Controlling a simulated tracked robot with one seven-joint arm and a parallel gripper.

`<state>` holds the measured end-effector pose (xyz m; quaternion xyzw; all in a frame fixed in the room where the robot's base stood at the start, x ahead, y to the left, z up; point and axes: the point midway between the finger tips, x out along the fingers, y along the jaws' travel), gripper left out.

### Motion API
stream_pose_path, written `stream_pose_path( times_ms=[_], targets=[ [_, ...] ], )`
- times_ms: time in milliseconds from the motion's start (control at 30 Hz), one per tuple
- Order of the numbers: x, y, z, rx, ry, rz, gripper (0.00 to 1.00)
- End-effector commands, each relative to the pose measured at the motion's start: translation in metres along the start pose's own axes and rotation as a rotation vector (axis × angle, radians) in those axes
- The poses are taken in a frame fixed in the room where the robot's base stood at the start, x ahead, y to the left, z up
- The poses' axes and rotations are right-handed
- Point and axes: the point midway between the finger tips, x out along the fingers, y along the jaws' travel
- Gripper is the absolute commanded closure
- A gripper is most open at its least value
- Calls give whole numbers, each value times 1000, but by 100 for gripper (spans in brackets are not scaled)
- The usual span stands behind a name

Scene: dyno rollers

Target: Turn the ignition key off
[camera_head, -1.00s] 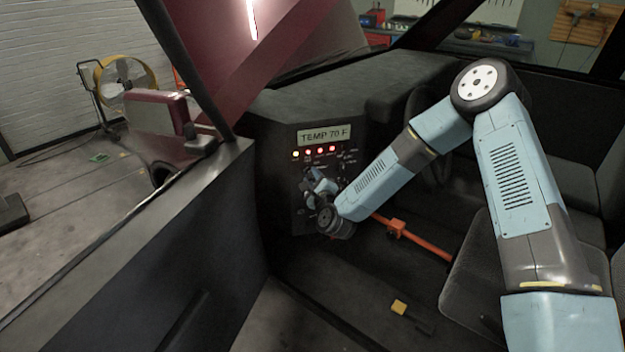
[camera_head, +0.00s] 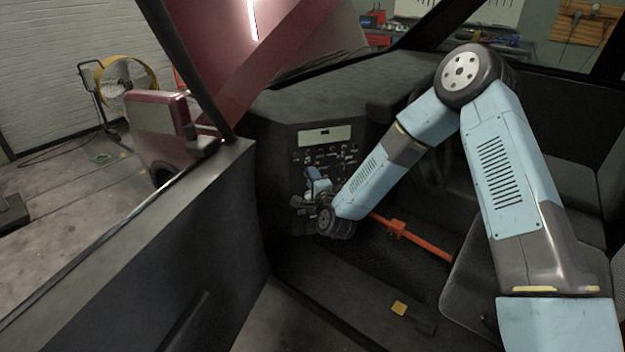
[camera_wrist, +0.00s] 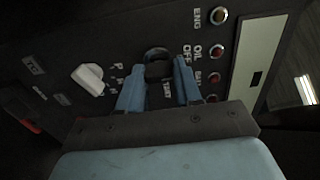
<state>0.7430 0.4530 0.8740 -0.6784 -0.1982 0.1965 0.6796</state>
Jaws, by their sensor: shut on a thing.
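The ignition key (camera_wrist: 158,66) is a dark knob-like piece on the black dash panel (camera_wrist: 120,35). My gripper (camera_wrist: 160,85) has its two blue fingers on either side of it and is shut on it. An OFF label and a partly covered label sit beside the key. In the head view my gripper (camera_head: 312,184) is against the front of the dash, and the key is hidden behind it. The display (camera_head: 325,135) above the panel is blank apart from a small dark mark. The warning lamps (camera_wrist: 215,53) are unlit.
A white selector knob (camera_wrist: 88,78) sits left of the key in the wrist view. An orange bar (camera_head: 425,243) crosses below my arm. The car door (camera_head: 150,240) stands at left and seats (camera_head: 570,190) at right.

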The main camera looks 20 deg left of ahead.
Motion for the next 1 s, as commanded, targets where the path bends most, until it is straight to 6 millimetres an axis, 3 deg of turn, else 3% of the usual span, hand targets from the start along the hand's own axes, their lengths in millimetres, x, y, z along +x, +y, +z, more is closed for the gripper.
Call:
stream_pose_path(
  times_ms=[467,500,733,1000],
  targets=[
    [-3,5,3,-16,-7,14,96],
    [-3,6,3,-16,-7,14,64],
    [-2,4,2,-15,-4,9,42],
    [-2,2,1,-15,-2,6,40]
  ],
)
